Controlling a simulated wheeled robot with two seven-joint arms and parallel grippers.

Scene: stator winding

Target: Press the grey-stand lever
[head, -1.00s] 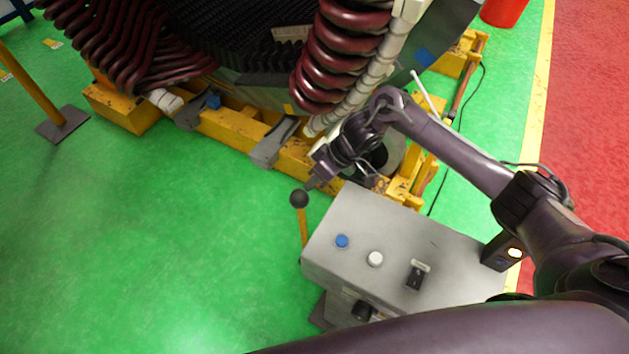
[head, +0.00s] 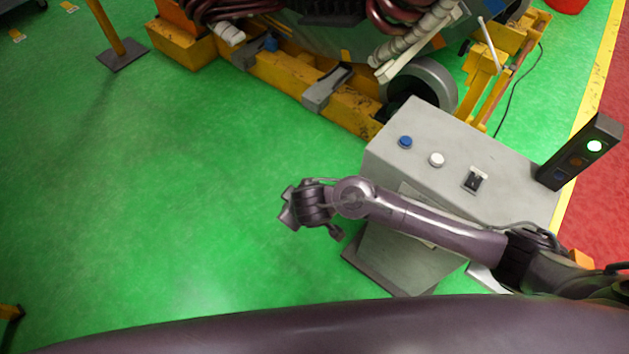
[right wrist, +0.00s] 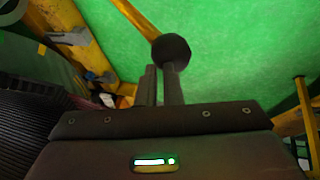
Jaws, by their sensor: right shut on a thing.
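The grey stand (head: 520,175) is a box with buttons on its sloped top, right of centre in the head view. In the right wrist view its lever shows as a yellow rod (right wrist: 134,16) ending in a black ball knob (right wrist: 171,48). The lever is hidden in the head view behind my right gripper and arm. My right gripper (head: 289,212) is at the stand's left side, low over the floor. In the right wrist view my right gripper (right wrist: 163,77) has its fingers close together, shut on the black knob. My left gripper is out of view.
The stator's yellow base frame (head: 225,60) and a grey wheel (head: 437,80) lie behind the stand. A yellow post (head: 103,22) stands at the back left.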

